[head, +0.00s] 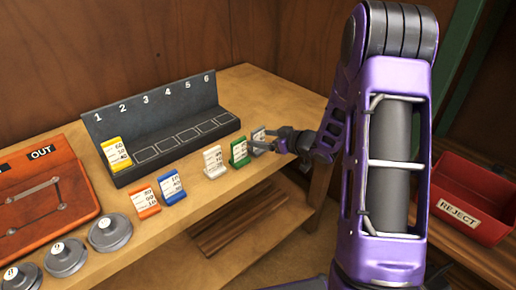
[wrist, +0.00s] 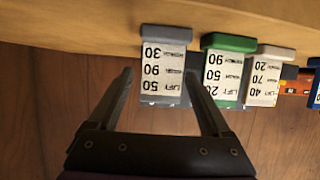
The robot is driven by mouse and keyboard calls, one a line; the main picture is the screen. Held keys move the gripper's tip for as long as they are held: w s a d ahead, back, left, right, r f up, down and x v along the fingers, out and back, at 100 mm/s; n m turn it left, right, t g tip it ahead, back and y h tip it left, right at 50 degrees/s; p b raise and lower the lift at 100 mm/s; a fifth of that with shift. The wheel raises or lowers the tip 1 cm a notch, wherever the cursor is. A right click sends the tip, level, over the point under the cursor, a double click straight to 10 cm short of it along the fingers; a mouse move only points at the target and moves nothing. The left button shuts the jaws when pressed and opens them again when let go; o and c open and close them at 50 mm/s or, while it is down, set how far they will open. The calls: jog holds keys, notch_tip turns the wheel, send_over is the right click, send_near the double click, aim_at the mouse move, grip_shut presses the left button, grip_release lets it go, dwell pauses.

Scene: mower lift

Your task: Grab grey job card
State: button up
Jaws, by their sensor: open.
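The grey job card (head: 259,140) stands at the right end of a row of cards near the table's front edge. In the wrist view the grey card (wrist: 164,65) shows its printed face with 30, 90 and 50. My gripper (wrist: 158,80) is open, with one finger on each side of the card. The right finger looks close to the card's edge; I cannot tell whether it touches. In the head view my gripper (head: 272,139) is at the grey card and partly hides it.
A green card (head: 239,152) stands close beside the grey one, then white (head: 213,161), blue (head: 171,187) and orange (head: 145,200) cards. A dark numbered rack (head: 160,125) holds a yellow card (head: 116,153) in slot 1. A red REJECT bin (head: 470,200) is at right.

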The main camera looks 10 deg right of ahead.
aim_at(252, 137)
jog(key=x, duration=0.5)
jog(key=shift+w+a+f, duration=0.15)
jog(key=shift+w+a, duration=0.05)
jog(key=shift+a, duration=0.15)
